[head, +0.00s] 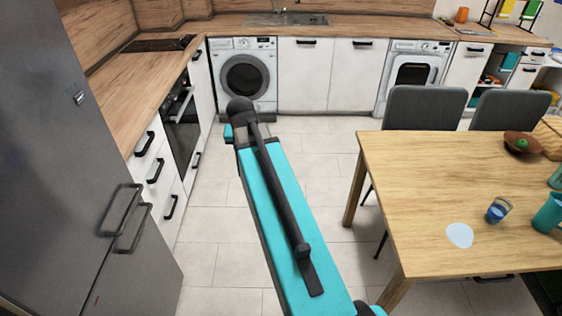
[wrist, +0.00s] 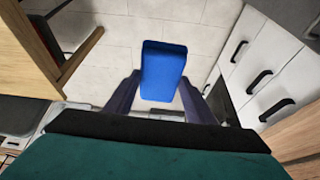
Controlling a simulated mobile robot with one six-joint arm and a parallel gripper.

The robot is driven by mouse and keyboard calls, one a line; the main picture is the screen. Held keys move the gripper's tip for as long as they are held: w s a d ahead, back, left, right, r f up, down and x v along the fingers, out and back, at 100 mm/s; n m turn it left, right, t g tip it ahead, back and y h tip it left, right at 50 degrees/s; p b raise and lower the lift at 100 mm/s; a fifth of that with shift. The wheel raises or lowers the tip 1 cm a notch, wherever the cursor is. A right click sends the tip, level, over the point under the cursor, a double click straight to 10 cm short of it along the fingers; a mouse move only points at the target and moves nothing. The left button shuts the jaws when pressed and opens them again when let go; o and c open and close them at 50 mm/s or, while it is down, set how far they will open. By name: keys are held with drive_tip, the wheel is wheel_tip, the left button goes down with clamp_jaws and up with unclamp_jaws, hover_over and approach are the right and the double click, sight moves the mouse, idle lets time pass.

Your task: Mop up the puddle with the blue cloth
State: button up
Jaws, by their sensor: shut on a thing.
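The blue cloth (wrist: 163,70) shows in the wrist view as a blue rectangular block between the two fingers of my gripper (wrist: 158,82). My gripper is shut on it and holds it above the tiled floor. In the head view my arm hides the gripper and the cloth. The puddle (head: 459,235) is a pale blue patch on the wooden table (head: 420,190), near its front edge. My gripper is away from the puddle, which I cannot see in the wrist view.
A glass with blue liquid (head: 498,211) stands right of the puddle, and a teal cup (head: 549,214) stands further right. A brown bowl (head: 523,146) with a green item is at the table's back. Two grey chairs (head: 424,107) stand behind the table. Tiled floor is open left of it.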

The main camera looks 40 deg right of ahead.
drive_tip(key=w+a+r+n+y+b, duration=0.1)
drive_tip(key=w+a+r+n, duration=0.1)
drive_tip(key=a, duration=0.6)
drive_tip(key=w+a+r+n+y+b, duration=0.1)
drive_tip(key=a+r+n, duration=0.2)
drive_tip(key=a, duration=0.5)
drive_tip(key=w+a+r+n+y+b, duration=0.1)
drive_tip(key=w+a+r+n, duration=0.1)
drive_tip(key=a, duration=0.6)
drive_tip(key=shift+w+a+r+n+t, duration=0.2)
drive_tip(key=shift+w+n+t, duration=0.1)
drive_tip(key=shift+n+t, duration=0.15)
drive_tip(key=shift+d, duration=0.1)
